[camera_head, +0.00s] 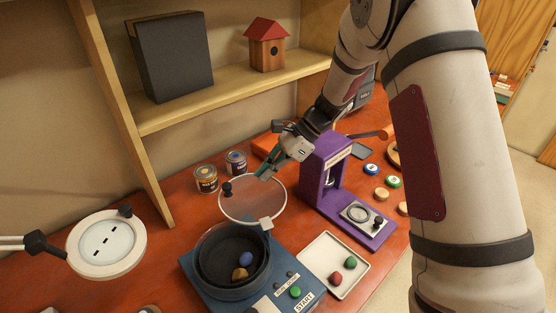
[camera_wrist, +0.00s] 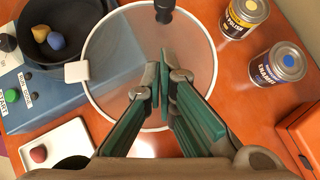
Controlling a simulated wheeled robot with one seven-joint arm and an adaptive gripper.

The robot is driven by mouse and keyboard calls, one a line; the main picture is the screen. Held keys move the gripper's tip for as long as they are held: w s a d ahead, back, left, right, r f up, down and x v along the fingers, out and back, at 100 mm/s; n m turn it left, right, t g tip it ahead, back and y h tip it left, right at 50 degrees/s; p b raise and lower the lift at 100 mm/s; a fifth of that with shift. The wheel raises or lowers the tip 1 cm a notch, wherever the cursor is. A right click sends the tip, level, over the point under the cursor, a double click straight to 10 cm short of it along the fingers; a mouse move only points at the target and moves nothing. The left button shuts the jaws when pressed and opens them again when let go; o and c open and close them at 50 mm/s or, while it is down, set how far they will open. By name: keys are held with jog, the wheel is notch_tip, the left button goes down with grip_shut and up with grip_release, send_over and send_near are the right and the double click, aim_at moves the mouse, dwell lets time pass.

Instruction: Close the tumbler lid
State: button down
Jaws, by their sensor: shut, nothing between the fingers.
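The tumbler (camera_head: 197,270) is a blue machine with a black bowl (camera_head: 213,262) open at the top. Its lid (camera_head: 245,205) is a clear disc with a pale rim, swung open behind the bowl. A white hinge block (camera_head: 265,224) joins it at the bowl side, and a black knob (camera_head: 227,188) sits on its far part. The lid also shows in the wrist view (camera_wrist: 108,50). My gripper (camera_head: 262,174) has its green fingers shut and empty. It overlaps the lid's upper right edge; in the wrist view its tips (camera_wrist: 160,75) lie across the disc. I cannot tell whether they touch it.
A blue stone (camera_head: 246,258) and a brown one lie in the bowl. A white tray (camera_head: 312,252) with red and green stones stands right of it. Two paint tins (camera_head: 206,180) stand behind the lid. A purple press (camera_head: 310,190) is close on the right, a round lamp (camera_head: 88,240) on the left.

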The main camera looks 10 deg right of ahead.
aim_at(231, 197)
jog(key=a, duration=0.1)
jog(key=a+f, duration=0.2)
jog(key=shift+s+a, duration=0.3)
jog(key=shift+a, duration=0.95)
jog(key=shift+s+a+n, duration=0.1)
jog(key=shift+a+n, duration=0.2)
